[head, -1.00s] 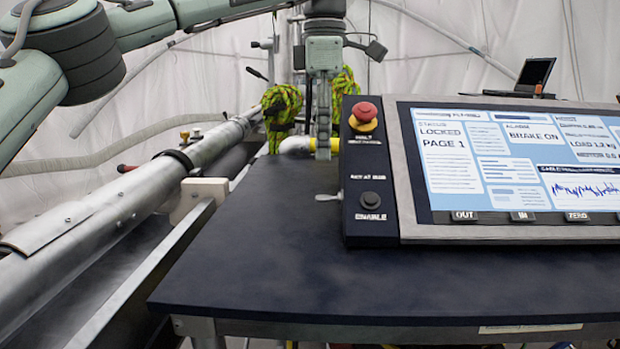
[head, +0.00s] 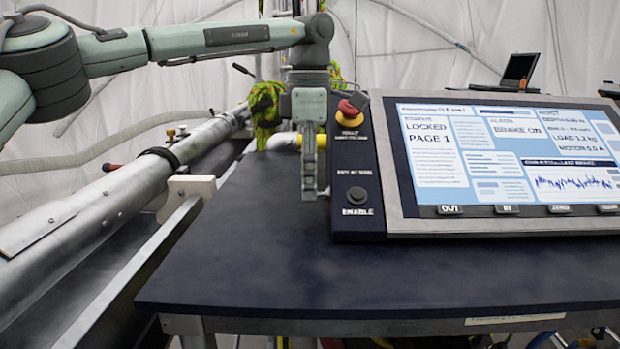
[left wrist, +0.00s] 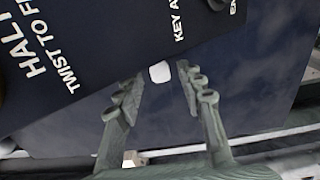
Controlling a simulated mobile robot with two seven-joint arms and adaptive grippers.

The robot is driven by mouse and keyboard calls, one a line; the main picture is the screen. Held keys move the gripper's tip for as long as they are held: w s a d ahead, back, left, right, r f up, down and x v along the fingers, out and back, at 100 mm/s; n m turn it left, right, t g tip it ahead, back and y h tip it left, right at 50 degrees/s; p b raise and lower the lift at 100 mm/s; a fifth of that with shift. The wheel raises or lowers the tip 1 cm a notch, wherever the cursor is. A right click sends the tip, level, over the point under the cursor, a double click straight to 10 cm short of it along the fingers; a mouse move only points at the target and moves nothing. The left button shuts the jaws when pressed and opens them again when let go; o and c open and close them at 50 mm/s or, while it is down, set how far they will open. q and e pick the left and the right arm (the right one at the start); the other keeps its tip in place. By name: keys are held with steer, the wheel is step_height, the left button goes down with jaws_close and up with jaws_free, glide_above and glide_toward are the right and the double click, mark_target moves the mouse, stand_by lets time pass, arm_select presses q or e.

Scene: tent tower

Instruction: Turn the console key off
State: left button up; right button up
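The console key shows in the left wrist view as a small pale, blank tab (left wrist: 159,72) at the edge of the dark switch panel, beside the "KEY" lettering. My left gripper (left wrist: 158,82) is open, with one finger on each side of the key and a gap to each. In the head view my left gripper (head: 309,192) points down at the left edge of the switch panel (head: 356,215) and mostly hides the key. The display (head: 510,160) reads "LOCKED" and "BRAKE ON". My right gripper is not in view.
A red stop button (head: 349,110) and a black ENABLE button (head: 357,195) sit on the panel near the gripper. The dark table top (head: 300,270) is clear in front. A silver tube (head: 110,190) runs along the left. A laptop (head: 519,71) stands behind.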

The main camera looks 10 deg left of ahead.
arm_select(q)
jaws_close()
steer(key=shift+w, duration=0.1)
steer(key=shift+w+g+h, duration=0.15)
steer(key=shift+g, duration=0.55)
steer(key=shift+w+g+h, duration=0.15)
steer(key=shift+g, duration=0.55)
steer(key=shift+a, duration=0.1)
steer(key=shift+o, duration=1)
jaws_free()
